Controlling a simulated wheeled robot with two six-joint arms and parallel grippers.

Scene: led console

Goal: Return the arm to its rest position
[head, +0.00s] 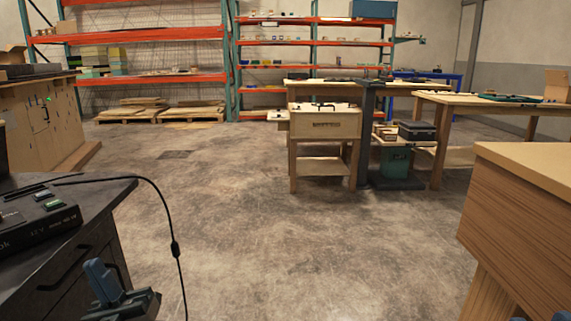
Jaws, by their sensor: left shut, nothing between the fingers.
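My left gripper (103,278) shows at the bottom left, with blue fingertips. It is shut and empty, in front of the dark cabinet and apart from the console. The black console (38,222) lies on the cabinet's top at the left edge, partly cut off by the frame. It has small green parts on its upper face and white lettering on its side. Only a tiny dark sliver, perhaps of my right gripper, shows at the bottom edge on the right; its jaws are hidden.
A black cable (161,196) arcs off the dark cabinet (85,262) and hangs to the floor side. A wooden table (530,165) stands close on the right. Workbenches and orange shelves (130,78) stand farther back. The concrete floor (300,250) between is clear.

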